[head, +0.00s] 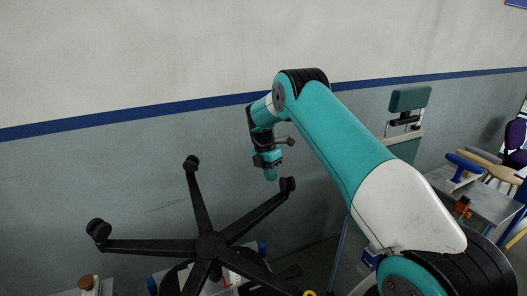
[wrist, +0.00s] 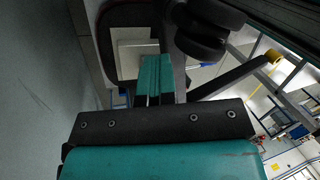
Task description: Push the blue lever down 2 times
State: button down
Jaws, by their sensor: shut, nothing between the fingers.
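My gripper (head: 271,175) points down in the head view, beside the caster at the tip of a black chair-base leg. Its two teal fingers are shut and empty in the wrist view (wrist: 153,75). I cannot make out a blue lever for certain. Small blue parts show behind the chair base at its left (head: 152,286) and right (head: 262,248) in the head view. A small blue piece (wrist: 203,65) also shows right of the fingers in the wrist view. The chair base and my arm may hide more.
The upturned black chair base (head: 211,245) spreads its legs and casters across the lower left. A dark caster (wrist: 205,40) looms close to the fingers in the wrist view. A grey bench (head: 485,204) stands at right. A wall runs behind.

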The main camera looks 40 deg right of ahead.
jog(key=w+p+v, duration=0.1)
jog(key=v, duration=0.9)
jog(key=shift+w+a+p, duration=0.2)
jog(key=shift+w+p, duration=0.2)
jog(key=shift+w, duration=0.1)
dwell(0.3)
